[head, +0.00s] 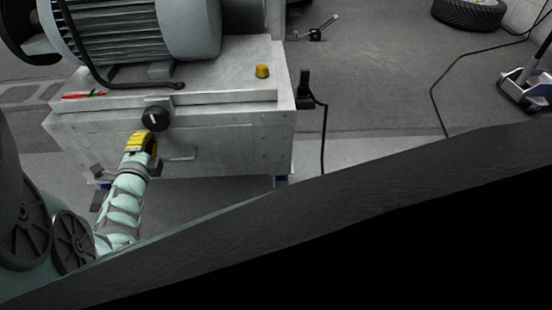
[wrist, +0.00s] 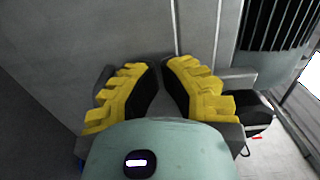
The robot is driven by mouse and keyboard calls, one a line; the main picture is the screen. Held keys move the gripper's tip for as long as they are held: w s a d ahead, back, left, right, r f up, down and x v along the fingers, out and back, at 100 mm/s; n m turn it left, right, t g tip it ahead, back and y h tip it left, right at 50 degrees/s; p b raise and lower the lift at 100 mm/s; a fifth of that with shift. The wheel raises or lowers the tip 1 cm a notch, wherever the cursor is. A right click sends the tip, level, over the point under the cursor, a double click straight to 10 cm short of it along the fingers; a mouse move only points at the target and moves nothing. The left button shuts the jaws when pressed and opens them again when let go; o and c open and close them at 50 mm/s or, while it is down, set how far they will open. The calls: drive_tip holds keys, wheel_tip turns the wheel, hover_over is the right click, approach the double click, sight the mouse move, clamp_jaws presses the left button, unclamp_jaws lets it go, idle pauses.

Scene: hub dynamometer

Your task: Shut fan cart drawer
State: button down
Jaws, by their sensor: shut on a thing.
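The fan cart (head: 275,115) is a pale grey metal box with a big finned motor (head: 135,30) on top. Its drawer front (head: 225,145) faces me; I cannot tell how far out it stands. A thin pale handle (head: 181,156) shows on it, just right of my gripper. My gripper (head: 143,142), with yellow-padded fingers, is at this front, below a black round knob (head: 156,116). In the wrist view my gripper (wrist: 160,72) has its fingertips close to the grey metal (wrist: 150,30). The gripped part of the handle is hidden.
A yellow button (head: 262,71) and a black cable lie on the cart top. A black fitting (head: 305,90) with a hanging cable is at the cart's right side. A tyre (head: 468,12) and a wheeled item (head: 525,90) stand at the far right, with open floor between.

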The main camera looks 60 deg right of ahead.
drive_tip(key=shift+w+d, duration=0.3)
drive_tip(key=shift+a, duration=0.1)
